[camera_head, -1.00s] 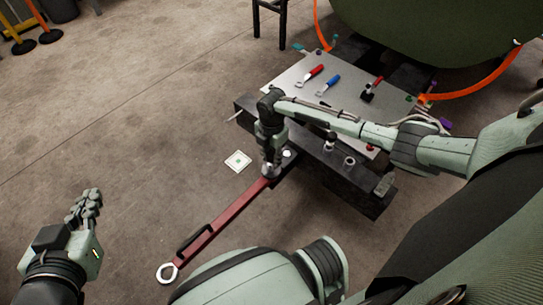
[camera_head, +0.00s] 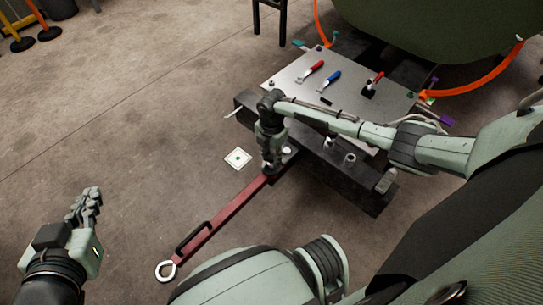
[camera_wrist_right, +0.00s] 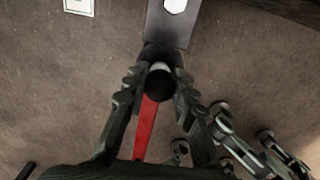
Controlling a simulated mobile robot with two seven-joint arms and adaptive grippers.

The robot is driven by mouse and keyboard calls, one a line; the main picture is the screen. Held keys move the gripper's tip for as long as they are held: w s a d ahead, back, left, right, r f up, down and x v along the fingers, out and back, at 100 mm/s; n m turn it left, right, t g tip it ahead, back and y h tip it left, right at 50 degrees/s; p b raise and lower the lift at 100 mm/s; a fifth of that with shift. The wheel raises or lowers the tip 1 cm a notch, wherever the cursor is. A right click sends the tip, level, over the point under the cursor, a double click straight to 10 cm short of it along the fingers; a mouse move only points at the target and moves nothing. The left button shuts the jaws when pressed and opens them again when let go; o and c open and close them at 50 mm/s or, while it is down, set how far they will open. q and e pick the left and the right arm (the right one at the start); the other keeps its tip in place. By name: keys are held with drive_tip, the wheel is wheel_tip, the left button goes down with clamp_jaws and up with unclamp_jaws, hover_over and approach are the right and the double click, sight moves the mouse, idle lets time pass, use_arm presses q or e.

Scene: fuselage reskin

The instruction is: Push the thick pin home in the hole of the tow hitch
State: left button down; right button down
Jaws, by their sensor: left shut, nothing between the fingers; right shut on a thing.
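My right gripper (camera_head: 271,168) points down at the end of the red tow bar (camera_head: 228,212), by the dark tow hitch (camera_head: 289,154). In the right wrist view its fingers (camera_wrist_right: 160,80) are shut on the thick pin (camera_wrist_right: 160,85), seen end-on as a dark round end with a light part behind it. The hitch plate (camera_wrist_right: 168,32) and the red bar (camera_wrist_right: 146,128) show beyond the pin. The hole is hidden, so I cannot tell how deep the pin sits. My left gripper (camera_head: 90,194) is shut and empty at the far left, above the floor.
A grey-topped table (camera_head: 315,93) with red and blue handled tools stands behind the hitch. A white marker square (camera_head: 238,158) lies on the floor left of the hitch. A green fuselage (camera_head: 440,30) and orange hose (camera_head: 490,82) are at the upper right. The left floor is mostly clear.

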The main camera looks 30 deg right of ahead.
drive_tip(key=shift+f+b, duration=0.55)
drive_tip(key=shift+f, duration=0.3)
drive_tip(key=c, duration=1.2)
unclamp_jaws()
drive_tip(key=shift+o, duration=0.2)
wheel_tip(320, 180, up, 5)
drive_tip(key=p, duration=0.5)
drive_tip(key=shift+r, duration=0.1)
drive_tip(key=shift+s, duration=0.1)
